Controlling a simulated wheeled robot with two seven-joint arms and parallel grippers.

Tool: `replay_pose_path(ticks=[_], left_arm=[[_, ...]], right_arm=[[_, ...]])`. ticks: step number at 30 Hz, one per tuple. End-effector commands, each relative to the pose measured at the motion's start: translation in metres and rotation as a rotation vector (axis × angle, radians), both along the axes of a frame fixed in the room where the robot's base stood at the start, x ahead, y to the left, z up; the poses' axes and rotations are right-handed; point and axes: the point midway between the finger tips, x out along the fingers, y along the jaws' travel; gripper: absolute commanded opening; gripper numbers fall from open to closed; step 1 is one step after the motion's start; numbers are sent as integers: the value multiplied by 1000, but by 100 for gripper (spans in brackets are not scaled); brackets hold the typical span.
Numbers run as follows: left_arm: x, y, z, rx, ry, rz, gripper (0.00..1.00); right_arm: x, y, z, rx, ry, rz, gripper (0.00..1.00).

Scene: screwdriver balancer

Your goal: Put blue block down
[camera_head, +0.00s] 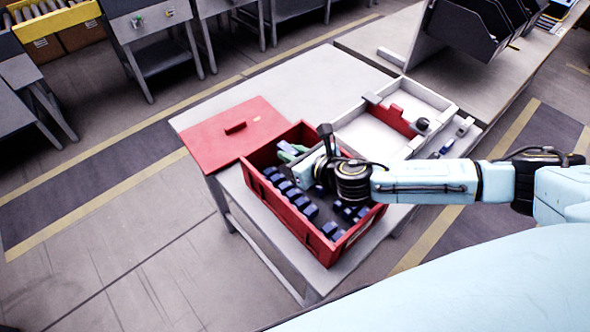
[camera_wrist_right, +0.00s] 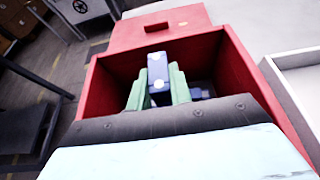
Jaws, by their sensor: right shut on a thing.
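My right gripper (camera_head: 288,152) reaches in from the right over the far part of the red box (camera_head: 330,255). In the right wrist view its green fingers (camera_wrist_right: 158,88) are shut on a blue block (camera_wrist_right: 157,68) with pale spots. The block is held between the fingertips, inside the outline of the red box. I cannot tell whether it touches the box floor. In the head view the held block is too small to make out clearly. Several dark blue blocks (camera_head: 302,202) lie in rows in the box; my arm hides part of its inside. My left gripper is out of view.
A red lid-like panel (camera_head: 205,133) with a handle lies left of the box on the grey table (camera_head: 300,85). A white tray (camera_head: 366,145) with a red divider stands to the right. The table's far part is clear. Black bins (camera_head: 470,30) stand on another table behind.

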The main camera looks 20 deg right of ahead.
Motion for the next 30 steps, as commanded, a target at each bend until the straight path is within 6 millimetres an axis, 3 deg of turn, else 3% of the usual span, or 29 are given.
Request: replay_pose_path(ticks=[10,23,24,28,30], left_arm=[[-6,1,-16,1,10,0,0],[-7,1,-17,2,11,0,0],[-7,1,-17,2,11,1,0],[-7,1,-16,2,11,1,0],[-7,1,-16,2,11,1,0]], right_arm=[[-1,0,-40,0,2,-1,0],[0,0,-45,1,0,-1,0],[0,0,-44,1,0,-1,26],[0,0,-44,0,0,-1,42],[0,0,-44,0,0,-1,42]])
